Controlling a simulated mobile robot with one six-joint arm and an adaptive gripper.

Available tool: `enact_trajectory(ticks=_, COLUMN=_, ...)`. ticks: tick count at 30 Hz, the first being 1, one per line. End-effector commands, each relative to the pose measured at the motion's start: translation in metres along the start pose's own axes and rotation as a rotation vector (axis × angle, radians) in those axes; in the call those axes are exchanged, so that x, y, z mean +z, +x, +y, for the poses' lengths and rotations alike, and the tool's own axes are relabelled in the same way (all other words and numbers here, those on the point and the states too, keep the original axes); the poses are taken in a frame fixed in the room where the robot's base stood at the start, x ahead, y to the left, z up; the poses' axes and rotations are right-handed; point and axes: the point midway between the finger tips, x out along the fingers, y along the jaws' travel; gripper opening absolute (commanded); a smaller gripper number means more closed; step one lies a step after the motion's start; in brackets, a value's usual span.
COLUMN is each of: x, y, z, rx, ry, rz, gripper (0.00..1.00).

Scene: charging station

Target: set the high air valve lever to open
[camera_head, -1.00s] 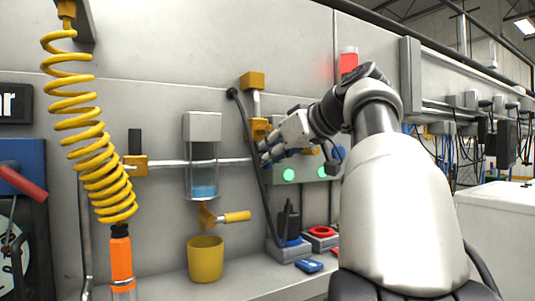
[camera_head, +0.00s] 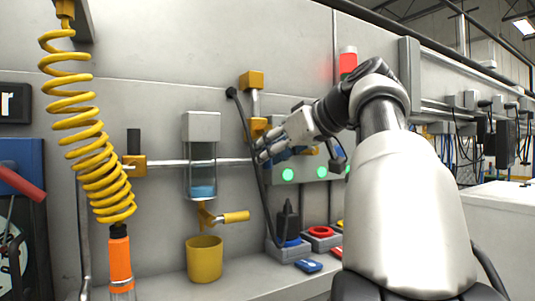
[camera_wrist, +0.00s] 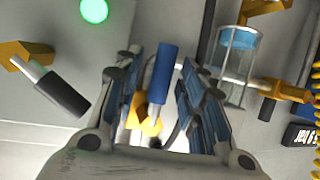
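A lever with a blue handle (camera_wrist: 162,73) on a yellow valve body (camera_wrist: 146,124) shows between my fingers in the wrist view. My gripper (camera_wrist: 154,90) is open, with one finger on each side of the handle and gaps visible. In the head view my gripper (camera_head: 264,150) is beside the yellow fitting (camera_head: 258,127) on the wall pipe, and its hand hides most of the blue lever. A second lever with a black handle (camera_wrist: 62,92) is left of my gripper in the wrist view. No label tells which lever is the high air one.
A clear cylinder with blue liquid (camera_head: 202,172) hangs left of my gripper, above a yellow cup (camera_head: 205,259). A black hose (camera_head: 247,135) runs down close by my fingers. Green-lit panel (camera_head: 308,172) is to the right. A yellow coiled hose (camera_head: 90,130) hangs at left.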

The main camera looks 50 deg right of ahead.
Motion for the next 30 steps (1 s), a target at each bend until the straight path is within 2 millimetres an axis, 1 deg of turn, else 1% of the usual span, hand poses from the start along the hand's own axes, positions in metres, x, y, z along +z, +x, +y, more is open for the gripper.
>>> enact_trajectory(ticks=9, x=0.000, y=-0.068, z=0.002, rx=0.008, ry=-0.001, rz=0.001, gripper=0.37)
enact_trajectory(ticks=12, x=0.000, y=-0.085, z=0.001, rx=0.007, ry=-0.002, rz=0.001, gripper=0.37)
enact_trajectory(ticks=15, x=0.000, y=-0.098, z=0.001, rx=0.005, ry=-0.001, rz=0.000, gripper=0.37)
enact_trajectory(ticks=18, x=0.000, y=-0.105, z=0.000, rx=0.004, ry=-0.001, rz=0.000, gripper=0.37)
enact_trajectory(ticks=21, x=0.000, y=-0.108, z=0.000, rx=0.002, ry=-0.001, rz=-0.001, gripper=0.37)
enact_trajectory(ticks=30, x=0.000, y=-0.108, z=-0.001, rx=0.001, ry=-0.002, rz=0.000, gripper=0.37)
